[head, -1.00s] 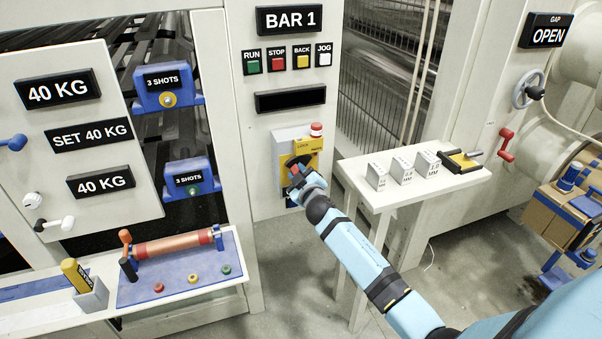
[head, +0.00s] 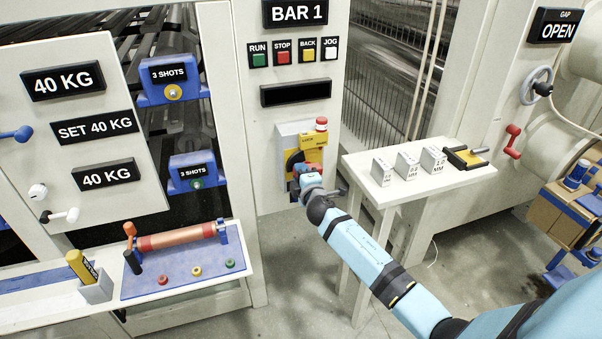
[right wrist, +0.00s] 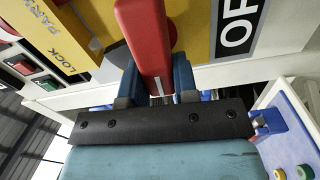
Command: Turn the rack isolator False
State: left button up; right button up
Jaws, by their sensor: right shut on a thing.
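The isolator is a grey box with a yellow plate (head: 312,141) on the front of the machine column in the head view. Its red handle (head: 306,168) sits low on the plate, over a dark dial sector. In the right wrist view the red handle (right wrist: 146,40) stands between the blue fingers of my right gripper (right wrist: 157,85), which is shut on it. The gripper (head: 309,182) covers the handle's lower part in the head view. A partly cut-off label starting "OF" (right wrist: 238,25) is right of the handle. My left gripper is not in view.
A red button (head: 321,123) tops the isolator box, near a yellow tag (head: 312,140). A bench (head: 190,285) with a roller is at left.

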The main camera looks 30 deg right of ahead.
jog(key=shift+f+n, duration=0.1)
jog(key=shift+n, duration=0.3)
jog(key=o, duration=0.9)
jog(key=shift+s, duration=0.3)
jog(key=v, duration=1.3)
jog(key=shift+s+a, duration=0.1)
jog(key=shift+a, duration=0.05)
